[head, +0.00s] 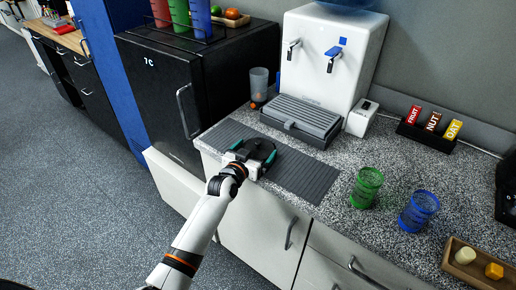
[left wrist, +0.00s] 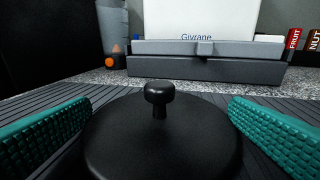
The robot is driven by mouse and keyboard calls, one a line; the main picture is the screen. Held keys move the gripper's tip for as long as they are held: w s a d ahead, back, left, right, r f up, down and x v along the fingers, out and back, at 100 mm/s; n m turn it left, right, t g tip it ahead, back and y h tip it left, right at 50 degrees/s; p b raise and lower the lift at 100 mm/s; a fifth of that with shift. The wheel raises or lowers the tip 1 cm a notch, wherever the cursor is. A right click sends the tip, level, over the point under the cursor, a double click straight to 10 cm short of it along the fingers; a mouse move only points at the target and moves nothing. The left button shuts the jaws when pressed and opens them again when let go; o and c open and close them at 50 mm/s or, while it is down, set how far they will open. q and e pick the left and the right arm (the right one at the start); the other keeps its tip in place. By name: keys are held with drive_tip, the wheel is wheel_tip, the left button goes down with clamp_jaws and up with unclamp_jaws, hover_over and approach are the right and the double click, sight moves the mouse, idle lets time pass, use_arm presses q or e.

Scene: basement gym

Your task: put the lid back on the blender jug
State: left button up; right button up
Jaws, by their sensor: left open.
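The black round lid (left wrist: 160,138) with a small knob on top lies flat on the dark ribbed mat, knob up. It also shows in the head view (head: 262,149), partly covered by my gripper. My left gripper (head: 254,155) is open, with one teal finger on each side of the lid. In the left wrist view the lid sits between the fingers, with gaps beside the knob. A grey translucent container (head: 259,83), perhaps the blender jug, stands upright behind the mat, left of the dispenser's tray. Its lower part also shows in the left wrist view (left wrist: 112,32). My right gripper is out of view.
The ribbed mat (head: 308,178) lies along the counter's front edge. A white water dispenser (head: 329,50) with a grey drip tray (head: 303,113) stands behind it. Green (head: 366,187) and blue (head: 418,211) cups stand at right. A black fridge (head: 170,95) is at left.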

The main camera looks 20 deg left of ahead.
sight(256, 151)
use_arm(q)
drive_tip(key=shift+w+d+f, duration=0.1)
drive_tip(key=shift+w, duration=0.35)
drive_tip(key=c, duration=0.7)
wheel_tip(256, 151, up, 10)
drive_tip(key=s+y, duration=0.1)
drive_tip(key=s, duration=0.9)
drive_tip(key=s+f+n, duration=0.1)
drive_tip(key=s, duration=0.9)
drive_tip(key=s+d+f+y, duration=0.1)
drive_tip(key=s, duration=0.8)
drive_tip(key=shift+s+n+y, duration=0.3)
drive_tip(key=shift+s+n, duration=0.1)
